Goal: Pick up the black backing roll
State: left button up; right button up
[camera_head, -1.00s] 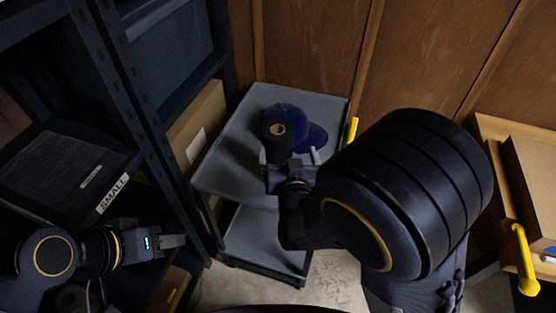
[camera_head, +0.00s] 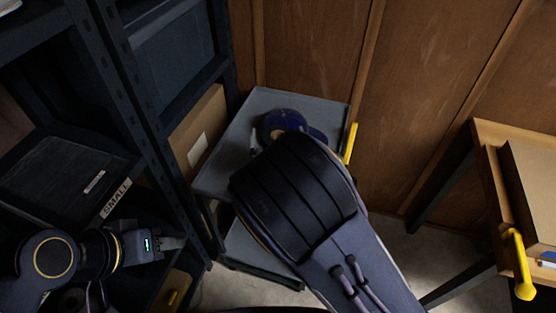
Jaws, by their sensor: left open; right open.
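The black backing roll (camera_head: 268,132) stands on the top shelf of the grey cart, its tan core partly showing. My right arm covers most of its lower part. A dark blue cap (camera_head: 290,117) lies behind it. My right gripper (camera_head: 254,140) is almost wholly hidden behind my own arm. Only a sliver of a finger shows at the left side of the roll; I cannot see whether it touches. It is open. My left gripper (camera_head: 174,243) is open and empty, low beside the dark shelving, well away from the roll.
The grey cart (camera_head: 222,168) has a yellow handle (camera_head: 351,143) on its right. Dark shelving (camera_head: 140,110) with a "SMALL" bin (camera_head: 65,175) and a cardboard box (camera_head: 198,130) crowd the left. A wooden wall stands close behind. A wooden bench (camera_head: 490,160) is at right.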

jog(key=c, duration=1.7)
jog(key=shift+r, duration=0.15)
